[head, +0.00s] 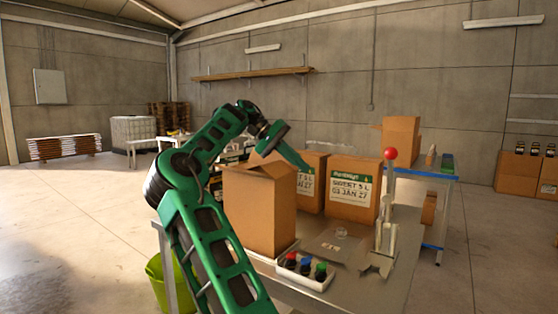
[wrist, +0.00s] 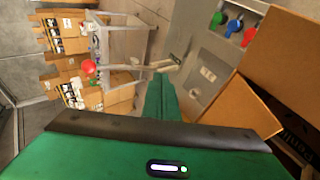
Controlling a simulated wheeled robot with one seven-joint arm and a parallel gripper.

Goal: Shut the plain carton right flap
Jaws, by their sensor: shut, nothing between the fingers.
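The plain carton (head: 262,215) stands upright on the near left of the bench. Its top flaps (head: 258,167) show as slanted panels at the upper rim. How far the right flap is open is hard to tell in the head view. My gripper (head: 304,166) is shut and empty, its tip just beyond the carton's top right edge. In the wrist view the shut green fingers (wrist: 160,100) point away over the bench. A tan cardboard panel (wrist: 245,105), apparently a flap, slants out right of them, near a carton wall (wrist: 280,55). Contact cannot be told.
Labelled cartons (head: 352,190) stand behind and right of the plain carton. A red-knobbed lever press (head: 388,205) stands on the bench's right. A white tray (head: 305,280) with coloured-top items lies in front. A green bin (head: 160,280) is on the floor at left.

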